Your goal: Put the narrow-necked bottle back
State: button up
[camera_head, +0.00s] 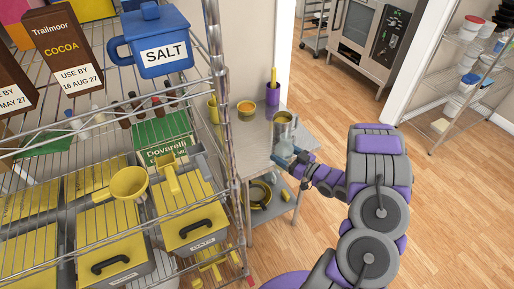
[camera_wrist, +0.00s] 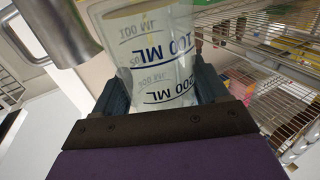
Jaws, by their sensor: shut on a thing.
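My gripper (camera_head: 292,162) is at the small metal table beside the shelf rack. In the wrist view my gripper (camera_wrist: 163,88) is shut on a clear vessel (camera_wrist: 165,55) with dark "100 ML" marks, between its two fingers. The same clear vessel (camera_head: 283,149) looks pale blue in the head view, over or at the table's near right edge. Its neck is not clear to see, so I cannot tell if it is the narrow-necked bottle. I cannot tell if it touches the table.
On the small metal table (camera_head: 253,152) stand a metal pot (camera_head: 284,121), a purple holder (camera_head: 272,94) and a yellow-orange bowl (camera_head: 246,108). The wire rack (camera_head: 219,60) at left holds a blue SALT pot (camera_head: 157,42) and yellow drawers. Open wooden floor lies to the right.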

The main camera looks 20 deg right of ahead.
jog(key=w+a+f+b, duration=0.1)
jog(key=w, duration=0.3)
jog(key=w+a+f+b, duration=0.1)
jog(key=w+a+f, duration=0.1)
jog(key=w, duration=0.3)
jog(key=w+a+f+b, duration=0.1)
jog(key=w+a, duration=0.1)
jog(key=w, duration=0.2)
jog(key=shift+w+f, duration=0.4)
jog(key=shift+d+r, duration=0.1)
jog(key=shift+d, duration=0.2)
jog(key=o, duration=1.3)
jog(key=shift+d, duration=0.1)
jog(key=shift+o, duration=1.2)
jog(key=shift+a, duration=0.2)
jog(key=shift+s, duration=0.1)
